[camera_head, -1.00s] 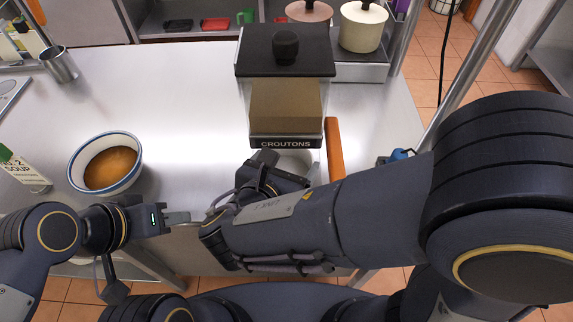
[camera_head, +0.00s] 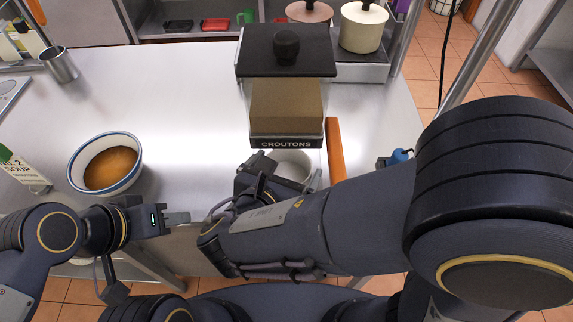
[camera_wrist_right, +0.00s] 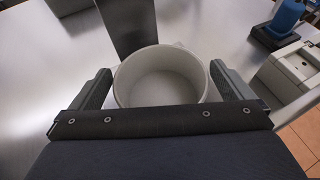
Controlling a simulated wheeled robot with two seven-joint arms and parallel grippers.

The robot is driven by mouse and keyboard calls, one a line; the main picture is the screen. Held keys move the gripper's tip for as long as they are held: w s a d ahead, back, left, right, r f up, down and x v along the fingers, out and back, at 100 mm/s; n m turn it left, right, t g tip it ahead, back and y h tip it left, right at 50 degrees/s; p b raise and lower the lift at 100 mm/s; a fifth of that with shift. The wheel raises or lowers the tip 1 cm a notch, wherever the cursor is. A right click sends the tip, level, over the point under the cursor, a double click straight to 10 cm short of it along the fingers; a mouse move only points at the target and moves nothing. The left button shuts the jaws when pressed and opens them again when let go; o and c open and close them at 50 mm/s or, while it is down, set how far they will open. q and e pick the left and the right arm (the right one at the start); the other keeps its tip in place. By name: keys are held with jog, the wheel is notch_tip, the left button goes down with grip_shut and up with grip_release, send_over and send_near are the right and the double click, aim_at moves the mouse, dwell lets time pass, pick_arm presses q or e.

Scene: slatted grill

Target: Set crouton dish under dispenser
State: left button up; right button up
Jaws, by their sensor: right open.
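The crouton dish is a plain pale round dish (camera_head: 293,166) on the steel counter, just below the front of the crouton dispenser (camera_head: 286,143) in the head view. My right arm partly hides it there. In the right wrist view the empty dish (camera_wrist_right: 160,90) sits between the two spread fingers of my right gripper (camera_wrist_right: 160,74), which is open with a finger on either side. Whether the fingers touch the dish is unclear. My left gripper (camera_head: 178,218) hangs at the counter's front edge, away from the dish; its finger gap does not show.
A blue-rimmed bowl of brown soup (camera_head: 111,168) stands on the left of the counter (camera_head: 195,110), beside a soup carton (camera_head: 22,172). An orange-brown bar (camera_head: 335,150) lies right of the dispenser. A metal cup (camera_head: 60,65) is at the back left.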

pick_arm(q)
jog(key=shift+r, duration=0.2)
pick_arm(e)
jog(key=v, duration=1.1)
jog(key=shift+s, duration=0.15)
pick_arm(q)
jog(key=shift+s, duration=0.1)
pick_arm(e)
jog(key=shift+a, duration=0.1)
